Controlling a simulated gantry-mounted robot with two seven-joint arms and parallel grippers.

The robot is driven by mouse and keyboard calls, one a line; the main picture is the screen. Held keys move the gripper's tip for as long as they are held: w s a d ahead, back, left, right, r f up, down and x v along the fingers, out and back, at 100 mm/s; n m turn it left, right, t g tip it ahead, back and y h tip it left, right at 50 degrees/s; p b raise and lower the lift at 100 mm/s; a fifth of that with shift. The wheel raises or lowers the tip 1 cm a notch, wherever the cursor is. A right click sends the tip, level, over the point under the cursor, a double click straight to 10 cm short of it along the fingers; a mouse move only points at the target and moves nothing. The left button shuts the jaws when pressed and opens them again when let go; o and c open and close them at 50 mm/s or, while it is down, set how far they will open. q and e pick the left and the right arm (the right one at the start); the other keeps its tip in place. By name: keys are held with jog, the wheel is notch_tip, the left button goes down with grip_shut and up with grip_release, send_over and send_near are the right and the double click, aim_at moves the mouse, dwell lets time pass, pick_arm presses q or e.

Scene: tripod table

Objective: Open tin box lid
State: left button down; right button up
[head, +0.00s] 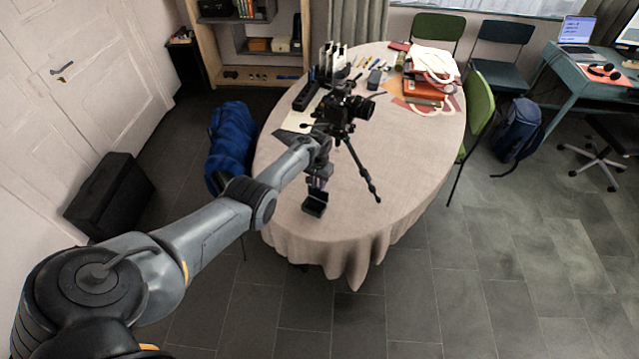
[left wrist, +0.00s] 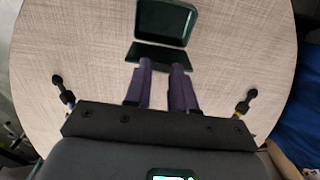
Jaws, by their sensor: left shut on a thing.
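A small dark green tin box (head: 314,208) sits on the cloth-covered table near its front edge. In the left wrist view its hollow body (left wrist: 165,22) is at the top, with the lid (left wrist: 163,54) as a dark panel just below it, tilted away from the body, so the box stands open. My left gripper (head: 318,186) reaches down to the box from above. In the wrist view its two purple fingers (left wrist: 163,68) are at the lid's near edge and shut on it; the exact contact is hard to see. My right gripper is in neither view.
A camera on a black tripod (head: 350,110) stands on the table (head: 415,155) close behind my left gripper, one leg (head: 362,170) reaching forward right of the box. Books (head: 425,88) and small items lie farther back. The table's right front is clear.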

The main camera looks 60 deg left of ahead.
pick_arm(q)
jog(key=shift+s+f, duration=0.1)
jog(key=shift+f, duration=0.05)
dwell(0.8)
jog(key=c, duration=0.9)
grip_release()
jog(key=shift+s, duration=0.1)
jog(key=shift+r+p, duration=0.4)
jog(key=shift+r, duration=0.25)
jog(key=shift+w+r+p, duration=0.15)
jog(key=shift+r+p, duration=0.85)
jog(key=shift+r, duration=1.4)
jog(key=shift+w+r+p, duration=0.1)
jog(key=shift+r+p, duration=0.85)
jog(key=shift+r, duration=1.45)
jog(key=shift+c, duration=0.6)
